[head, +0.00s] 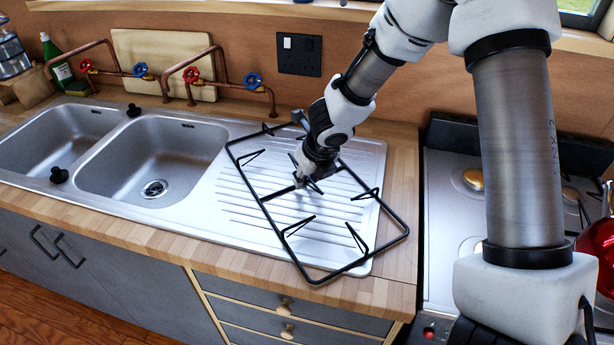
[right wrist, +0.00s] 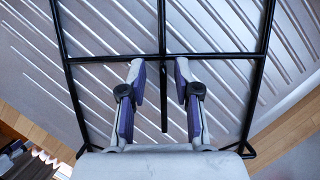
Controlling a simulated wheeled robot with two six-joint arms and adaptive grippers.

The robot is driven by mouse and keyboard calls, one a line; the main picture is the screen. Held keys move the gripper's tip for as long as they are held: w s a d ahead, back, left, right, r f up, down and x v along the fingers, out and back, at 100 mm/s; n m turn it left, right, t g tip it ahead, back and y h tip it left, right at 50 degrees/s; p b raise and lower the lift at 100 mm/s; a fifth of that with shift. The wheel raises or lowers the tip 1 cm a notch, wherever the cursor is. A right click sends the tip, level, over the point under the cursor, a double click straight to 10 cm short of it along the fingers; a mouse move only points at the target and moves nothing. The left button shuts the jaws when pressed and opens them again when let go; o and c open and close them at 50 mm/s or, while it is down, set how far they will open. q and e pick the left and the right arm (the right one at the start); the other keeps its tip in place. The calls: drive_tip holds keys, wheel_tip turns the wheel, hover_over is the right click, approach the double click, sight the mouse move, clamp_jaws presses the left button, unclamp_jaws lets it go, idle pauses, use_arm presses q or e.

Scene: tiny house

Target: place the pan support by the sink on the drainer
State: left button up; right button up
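The pan support (head: 352,266), a black wire frame with short inner prongs, lies over the ridged steel drainer (head: 225,205) right of the sink bowls. It is turned at an angle to the drainer, and its near right corner reaches past the drainer over the wooden worktop. My right gripper (head: 303,180) is low at the middle of the support. In the right wrist view, my right gripper (right wrist: 160,98) has its fingers apart, either side of a bar of the pan support (right wrist: 163,60), with gaps showing on both sides. My left gripper is not in view.
Two sink bowls (head: 150,160) with red and blue taps are at left. A hob (head: 450,205) with a red pot (head: 598,245) stands at right. A cutting board (head: 160,55) leans on the back wall. Clear worktop (head: 398,180) lies between drainer and hob.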

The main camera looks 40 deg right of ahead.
drive_tip(key=p+v, duration=0.4)
drive_tip(key=v, duration=0.7)
drive_tip(key=shift+r+p, duration=0.3)
drive_tip(key=shift+p, duration=0.05)
